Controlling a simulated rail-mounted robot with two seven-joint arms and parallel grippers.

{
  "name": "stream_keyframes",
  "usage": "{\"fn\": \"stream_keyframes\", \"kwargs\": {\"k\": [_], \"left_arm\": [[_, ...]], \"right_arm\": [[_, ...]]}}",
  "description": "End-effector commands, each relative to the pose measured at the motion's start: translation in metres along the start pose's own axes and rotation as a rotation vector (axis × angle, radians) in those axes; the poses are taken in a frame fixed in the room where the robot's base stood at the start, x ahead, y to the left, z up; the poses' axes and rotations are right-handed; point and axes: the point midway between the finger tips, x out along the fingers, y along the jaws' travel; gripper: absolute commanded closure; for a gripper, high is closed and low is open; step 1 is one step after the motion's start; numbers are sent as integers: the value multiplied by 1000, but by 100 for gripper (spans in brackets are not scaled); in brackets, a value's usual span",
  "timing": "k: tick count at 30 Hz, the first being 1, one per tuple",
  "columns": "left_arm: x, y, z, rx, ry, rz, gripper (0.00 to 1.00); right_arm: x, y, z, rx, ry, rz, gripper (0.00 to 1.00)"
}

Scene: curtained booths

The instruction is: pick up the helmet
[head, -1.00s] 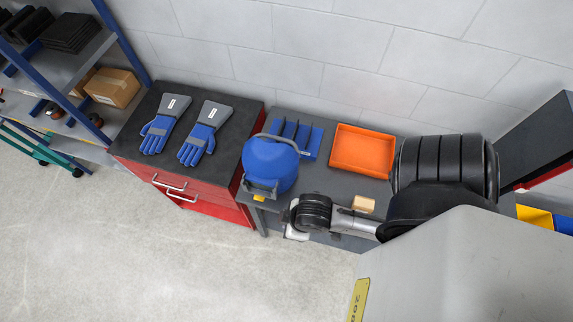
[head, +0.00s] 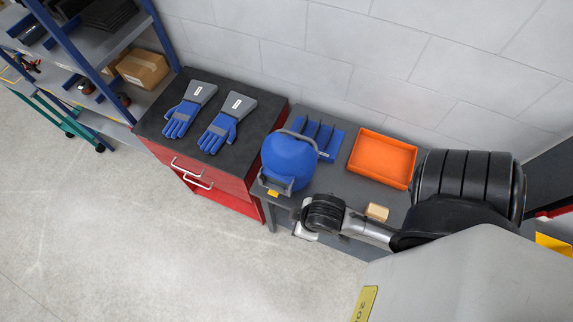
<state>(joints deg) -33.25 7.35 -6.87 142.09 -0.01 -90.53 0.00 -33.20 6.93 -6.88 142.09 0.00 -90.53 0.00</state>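The helmet (head: 288,158) is a rounded blue shell with a grey band over its top and a grey frame at its front. It rests on the left end of the grey table in the head view. My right arm (head: 350,222) comes in from the right and stretches over the table's front edge, with a dark joint just right of and in front of the helmet, apart from it in the picture. The fingers of my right gripper cannot be made out, and nothing shows on the helmet. My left gripper is out of view.
A blue slotted holder (head: 322,135) stands right behind the helmet. An orange tray (head: 382,158) and a small tan block (head: 377,211) are on the table. A red drawer cabinet (head: 225,178) with two blue-grey gloves (head: 224,122) adjoins on the left. The floor (head: 130,240) in front is clear.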

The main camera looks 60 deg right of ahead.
Motion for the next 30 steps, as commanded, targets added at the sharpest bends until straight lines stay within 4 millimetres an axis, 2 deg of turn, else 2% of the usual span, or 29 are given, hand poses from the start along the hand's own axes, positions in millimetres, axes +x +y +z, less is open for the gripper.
{"fn": "stream_keyframes", "kwargs": {"k": [9, 27, 30], "left_arm": [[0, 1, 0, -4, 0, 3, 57], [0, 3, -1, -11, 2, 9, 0], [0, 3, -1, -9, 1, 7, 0]], "right_arm": [[0, 0, 0, 1, 0, 0, 100], [0, 0, 0, 1, 0, -1, 100], [0, 0, 0, 1, 0, -1, 100]]}}
